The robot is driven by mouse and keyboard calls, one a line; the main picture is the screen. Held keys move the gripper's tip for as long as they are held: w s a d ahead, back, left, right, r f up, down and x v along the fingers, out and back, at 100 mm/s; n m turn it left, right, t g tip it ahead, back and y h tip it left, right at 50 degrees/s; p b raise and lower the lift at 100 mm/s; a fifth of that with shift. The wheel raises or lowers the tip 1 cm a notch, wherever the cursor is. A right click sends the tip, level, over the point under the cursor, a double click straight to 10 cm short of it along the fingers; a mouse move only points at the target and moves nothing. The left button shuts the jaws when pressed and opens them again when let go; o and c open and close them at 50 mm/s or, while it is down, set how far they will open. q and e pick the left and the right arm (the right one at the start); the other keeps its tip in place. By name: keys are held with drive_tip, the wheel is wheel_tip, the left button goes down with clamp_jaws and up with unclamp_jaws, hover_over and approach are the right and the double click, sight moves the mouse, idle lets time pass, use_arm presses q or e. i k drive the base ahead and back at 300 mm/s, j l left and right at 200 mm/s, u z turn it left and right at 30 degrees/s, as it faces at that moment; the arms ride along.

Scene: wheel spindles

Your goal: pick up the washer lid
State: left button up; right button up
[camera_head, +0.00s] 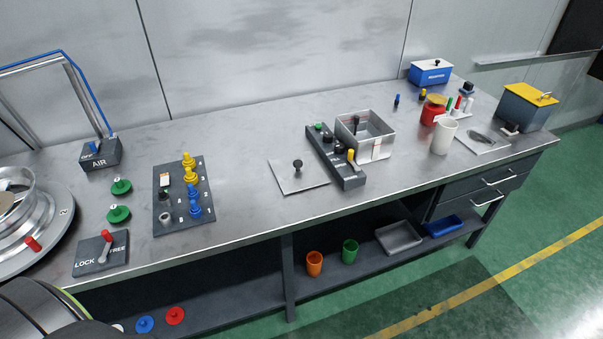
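The washer lid, a flat square metal plate with a black knob (298,172), lies on the workbench near the middle of the head view. To its right stands an open square metal washer tank (378,150) with its inside showing. A dark control box (338,160) with a yellow-topped lever and a green button stands between the lid and the tank. The lid lies flat, apart from the tank. Neither of my grippers shows in the head view.
Left of the lid, a dark board (182,222) holds yellow and blue parts. A LOCK/FREE lever plate (101,252) and green knobs are farther left. A white cup (443,137) and red container (433,111) stand right. Bench surface around the lid is mostly clear.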

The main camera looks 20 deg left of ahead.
sight(294, 172)
drive_tip(key=u, duration=0.55)
drive_tip(key=i+l+u, duration=0.45)
drive_tip(key=l, duration=0.15)
drive_tip(key=i+l+u, duration=0.2)
drive_tip(key=l, duration=0.15)
drive_tip(key=l+u, duration=0.2)
drive_tip(key=l, duration=0.15)
drive_tip(key=i+l+u, duration=0.25)
drive_tip(key=l, duration=0.2)
drive_tip(key=k+j, duration=0.05)
drive_tip(key=k, duration=0.05)
